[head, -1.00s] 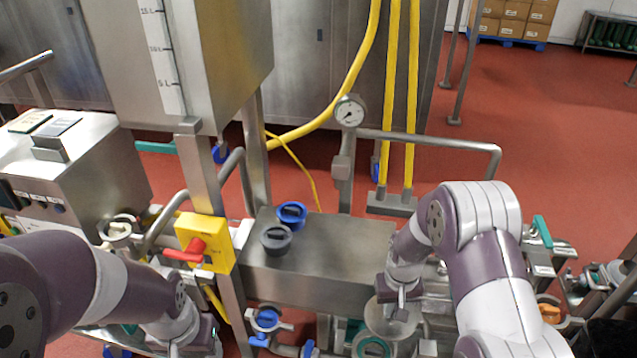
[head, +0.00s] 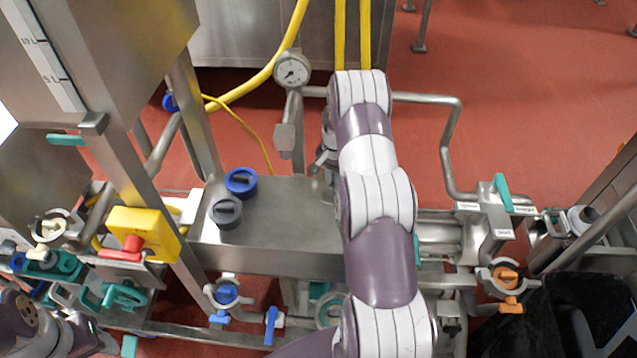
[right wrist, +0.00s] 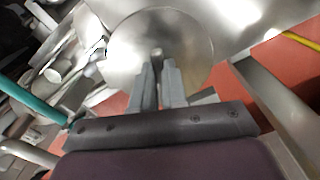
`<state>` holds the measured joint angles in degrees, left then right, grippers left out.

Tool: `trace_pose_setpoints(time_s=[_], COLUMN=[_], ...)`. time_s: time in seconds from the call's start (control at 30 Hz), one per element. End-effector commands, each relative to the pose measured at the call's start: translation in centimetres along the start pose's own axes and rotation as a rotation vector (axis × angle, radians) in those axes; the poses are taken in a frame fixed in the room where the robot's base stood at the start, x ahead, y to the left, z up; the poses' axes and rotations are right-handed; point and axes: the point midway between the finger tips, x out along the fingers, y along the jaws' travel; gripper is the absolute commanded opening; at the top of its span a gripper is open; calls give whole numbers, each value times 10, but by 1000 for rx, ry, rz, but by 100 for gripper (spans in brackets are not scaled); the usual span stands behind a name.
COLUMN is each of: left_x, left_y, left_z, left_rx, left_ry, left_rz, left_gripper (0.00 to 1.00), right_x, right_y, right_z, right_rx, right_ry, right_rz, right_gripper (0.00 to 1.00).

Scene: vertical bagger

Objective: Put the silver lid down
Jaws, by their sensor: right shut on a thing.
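The silver lid (right wrist: 190,35) is a round, shiny steel disc with a small knob at its middle. My right gripper (right wrist: 158,72) is shut on that knob in the right wrist view. In the head view my right gripper (head: 325,157) is at the right end of the steel box (head: 285,215), partly behind my own arm. The lid cannot be made out there. I cannot tell whether the lid touches anything. Part of my left arm shows at the lower left of the head view, but its gripper does not show.
A grey cap (head: 226,213) and a blue cap (head: 241,182) stand on the left of the box top. A pressure gauge (head: 292,70) rises behind it. A yellow switch box (head: 146,232) is left. Pipes and an orange valve (head: 507,280) lie right. The box top's middle looks bare.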

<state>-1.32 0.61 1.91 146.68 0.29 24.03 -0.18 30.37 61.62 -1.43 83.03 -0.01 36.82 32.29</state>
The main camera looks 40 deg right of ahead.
Motion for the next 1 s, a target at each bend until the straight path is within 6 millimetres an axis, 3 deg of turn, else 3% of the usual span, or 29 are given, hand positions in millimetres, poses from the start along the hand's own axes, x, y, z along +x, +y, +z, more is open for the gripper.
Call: trace_pose_setpoints(time_s=[0.2, 0.5, 0.87, 0.9, 0.93, 0.97, 1.0], left_x=[-6, -16, -10, -10, -11, -11, -11], left_y=[0, 0, 0, 0, 0, 0, 0], left_z=[-1, -2, -1, -1, -1, -1, -1], left_rx=[0, 0, 0, 0, 0, 0, 0], left_ry=[0, 0, 0, 0, 0, 0, 0], left_rz=[0, 0, 0, 0, 0, 0, 0], left_gripper=[54, 54, 54, 54, 54, 54, 54], right_x=[19, 59, 66, 65, 64, 64, 64], right_y=[-32, -34, -34, -34, -34, -34, -34], right_z=[-5, -5, -5, -5, -5, -5, -5], right_rx=[-1, -1, -2, -2, -2, -2, -2], right_ry=[2, 1, 1, 1, 1, 1, 1], right_rz=[-1, 0, -1, -1, -1, -1, -1], right_gripper=[0, 0, 0, 19, 29, 38, 38])
